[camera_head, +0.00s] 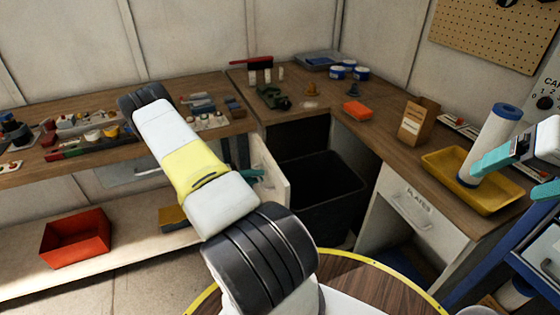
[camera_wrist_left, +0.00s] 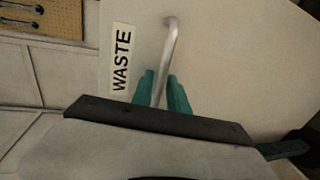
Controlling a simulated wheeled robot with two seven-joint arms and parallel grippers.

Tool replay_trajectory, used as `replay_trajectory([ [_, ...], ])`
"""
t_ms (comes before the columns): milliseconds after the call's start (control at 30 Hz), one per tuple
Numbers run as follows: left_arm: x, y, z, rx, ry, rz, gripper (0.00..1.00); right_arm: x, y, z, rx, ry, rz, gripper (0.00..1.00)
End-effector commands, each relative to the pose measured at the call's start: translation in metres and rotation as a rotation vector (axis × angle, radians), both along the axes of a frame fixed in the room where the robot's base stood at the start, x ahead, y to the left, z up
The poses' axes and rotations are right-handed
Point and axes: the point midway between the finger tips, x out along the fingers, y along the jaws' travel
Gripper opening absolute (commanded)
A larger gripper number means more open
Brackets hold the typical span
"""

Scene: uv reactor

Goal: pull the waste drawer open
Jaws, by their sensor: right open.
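The waste drawer front (camera_wrist_left: 225,60) is a pale panel with a WASTE label (camera_wrist_left: 121,58) in the left wrist view. Its metal bar handle (camera_wrist_left: 171,35) runs down between the teal fingers of my left gripper (camera_wrist_left: 162,88), which are closed around it. In the head view the drawer front (camera_head: 275,181) is a white panel left of the dark corner opening; my forearm partly hides the gripper there (camera_head: 258,176). My right gripper (camera_head: 513,175) is open at the right edge, by a white cylinder with a blue cap (camera_head: 499,135).
A dark bin (camera_head: 325,190) stands in the corner opening. A PLATES drawer (camera_head: 408,208) is right of it. A yellow tray (camera_head: 440,163), cardboard box (camera_head: 417,122) and orange block (camera_head: 357,110) are on the right worktop. A red bin (camera_head: 75,238) sits on the low shelf.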

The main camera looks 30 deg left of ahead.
Motion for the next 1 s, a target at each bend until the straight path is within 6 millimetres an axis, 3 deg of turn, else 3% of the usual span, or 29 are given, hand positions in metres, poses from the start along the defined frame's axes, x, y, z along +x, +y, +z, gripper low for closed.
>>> replay_trajectory([
  [400, -0.05, 0.04, 0.012, 0.001, 0.002, 0.003, 0.2, 0.0, 0.0, 0.0, 0.0, 0.0, 0.0, 0.82],
  [1000, -0.056, 0.043, 0.014, 0.0, 0.001, 0.0, 0.2, 0.0, 0.0, 0.0, 0.0, 0.0, 0.0, 0.82],
])
